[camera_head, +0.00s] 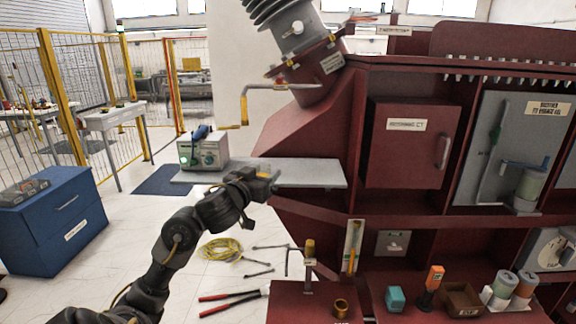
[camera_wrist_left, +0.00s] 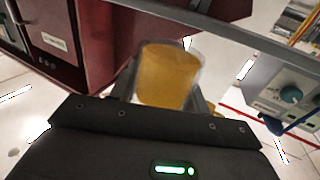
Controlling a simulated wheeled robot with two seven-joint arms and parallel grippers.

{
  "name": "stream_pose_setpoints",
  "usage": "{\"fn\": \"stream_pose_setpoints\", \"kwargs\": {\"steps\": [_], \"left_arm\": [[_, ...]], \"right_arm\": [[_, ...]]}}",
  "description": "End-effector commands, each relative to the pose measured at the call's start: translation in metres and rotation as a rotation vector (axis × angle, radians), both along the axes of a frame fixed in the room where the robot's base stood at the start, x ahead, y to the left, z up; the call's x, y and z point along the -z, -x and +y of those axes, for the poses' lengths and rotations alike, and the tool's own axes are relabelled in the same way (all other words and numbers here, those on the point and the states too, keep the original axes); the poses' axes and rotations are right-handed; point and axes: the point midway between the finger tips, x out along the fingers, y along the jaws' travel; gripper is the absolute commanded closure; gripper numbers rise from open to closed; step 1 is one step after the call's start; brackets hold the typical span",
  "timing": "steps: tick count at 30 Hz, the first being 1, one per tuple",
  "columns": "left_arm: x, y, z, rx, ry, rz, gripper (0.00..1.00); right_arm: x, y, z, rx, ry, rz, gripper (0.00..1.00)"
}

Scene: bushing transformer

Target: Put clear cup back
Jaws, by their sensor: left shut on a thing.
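A clear cup (camera_wrist_left: 168,75) with amber-yellow content fills the middle of the left wrist view. My left gripper (camera_wrist_left: 168,98) is shut on it, with a finger on each side. In the head view my left gripper (camera_head: 268,174) is over the grey shelf (camera_head: 315,174) that sticks out from the red transformer cabinet. The cup is small and mostly hidden by the gripper there. I cannot tell whether it touches the shelf. My right gripper is not in view.
A tester box (camera_head: 203,150) stands on the shelf's left end. Its shelf right of my gripper is bare. The red cabinet (camera_head: 408,145) rises at the right. Cups (camera_head: 512,287), a teal block (camera_head: 396,297) and an orange-topped tool (camera_head: 433,280) stand on the lower ledge.

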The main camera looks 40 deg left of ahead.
Motion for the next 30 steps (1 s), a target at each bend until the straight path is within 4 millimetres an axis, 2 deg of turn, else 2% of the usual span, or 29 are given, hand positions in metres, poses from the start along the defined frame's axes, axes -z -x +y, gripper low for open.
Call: {"fn": "stream_pose_setpoints", "kwargs": {"steps": [6, 12, 15, 23, 30], "left_arm": [[0.001, -0.06, 0.015, 0.0, 0.006, -0.002, 0.79], [-0.001, -0.1, 0.026, 0.001, 0.002, 0.0, 0.79], [-0.001, -0.11, 0.029, 0.001, 0.001, 0.001, 0.79], [-0.001, -0.119, 0.031, 0.003, 0.001, 0.0, 0.79], [-0.001, -0.156, 0.041, 0.001, 0.001, 0.002, 0.79]], "right_arm": [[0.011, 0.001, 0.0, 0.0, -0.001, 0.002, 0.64], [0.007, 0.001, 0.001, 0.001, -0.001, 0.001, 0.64], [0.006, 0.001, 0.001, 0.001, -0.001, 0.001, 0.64], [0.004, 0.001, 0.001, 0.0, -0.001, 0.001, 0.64], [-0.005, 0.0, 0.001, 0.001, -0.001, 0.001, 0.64]]}}
